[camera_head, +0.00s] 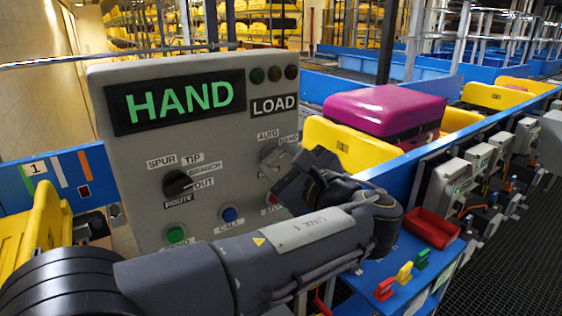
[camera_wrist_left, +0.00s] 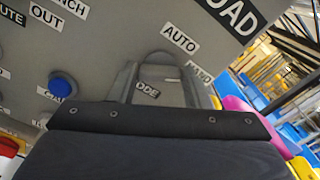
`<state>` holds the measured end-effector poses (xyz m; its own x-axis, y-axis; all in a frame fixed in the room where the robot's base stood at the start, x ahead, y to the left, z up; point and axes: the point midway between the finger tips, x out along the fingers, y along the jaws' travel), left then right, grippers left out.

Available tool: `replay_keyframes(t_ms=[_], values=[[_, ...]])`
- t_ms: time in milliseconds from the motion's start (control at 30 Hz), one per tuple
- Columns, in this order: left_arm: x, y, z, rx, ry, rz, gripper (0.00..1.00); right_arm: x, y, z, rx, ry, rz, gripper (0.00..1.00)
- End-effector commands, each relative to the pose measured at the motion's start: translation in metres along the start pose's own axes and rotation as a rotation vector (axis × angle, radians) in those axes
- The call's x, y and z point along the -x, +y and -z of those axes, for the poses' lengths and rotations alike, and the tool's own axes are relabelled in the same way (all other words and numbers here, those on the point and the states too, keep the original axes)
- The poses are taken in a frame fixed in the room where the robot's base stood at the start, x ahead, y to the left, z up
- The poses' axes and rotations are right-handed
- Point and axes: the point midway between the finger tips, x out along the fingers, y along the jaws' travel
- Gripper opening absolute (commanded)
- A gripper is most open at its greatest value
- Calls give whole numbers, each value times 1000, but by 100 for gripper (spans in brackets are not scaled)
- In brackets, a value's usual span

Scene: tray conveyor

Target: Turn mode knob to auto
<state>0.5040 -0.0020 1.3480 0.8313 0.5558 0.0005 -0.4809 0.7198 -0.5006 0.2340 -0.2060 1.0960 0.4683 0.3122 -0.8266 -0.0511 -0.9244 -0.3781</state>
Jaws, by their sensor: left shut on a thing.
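The grey control panel (camera_head: 237,135) stands at centre left with a lit display reading HAND (camera_head: 180,102). The mode knob (camera_head: 266,153) sits at the panel's right side, below the AUTO and HAND labels, and is mostly hidden by my left gripper (camera_head: 281,165). My left gripper is shut on it. In the left wrist view the gripper's fingers (camera_wrist_left: 160,85) close around the knob (camera_wrist_left: 158,59), with the AUTO label (camera_wrist_left: 180,38) above. Which label the knob points to is hidden. My right gripper is not in view.
A route knob (camera_head: 178,184), a green button (camera_head: 176,234) and a blue button (camera_head: 229,214) sit left of my gripper on the panel. A magenta suitcase (camera_head: 384,108) lies in a yellow tray behind. A red bin (camera_head: 432,228) is at right.

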Motion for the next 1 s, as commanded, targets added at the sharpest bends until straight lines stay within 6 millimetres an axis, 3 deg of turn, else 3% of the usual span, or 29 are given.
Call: replay_keyframes(t_ms=[467, 1000], values=[[0, 2, 3, 101, 2, -1, 21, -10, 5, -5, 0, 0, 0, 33], [0, 5, 6, 575, 2, -1, 21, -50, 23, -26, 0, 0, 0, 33]])
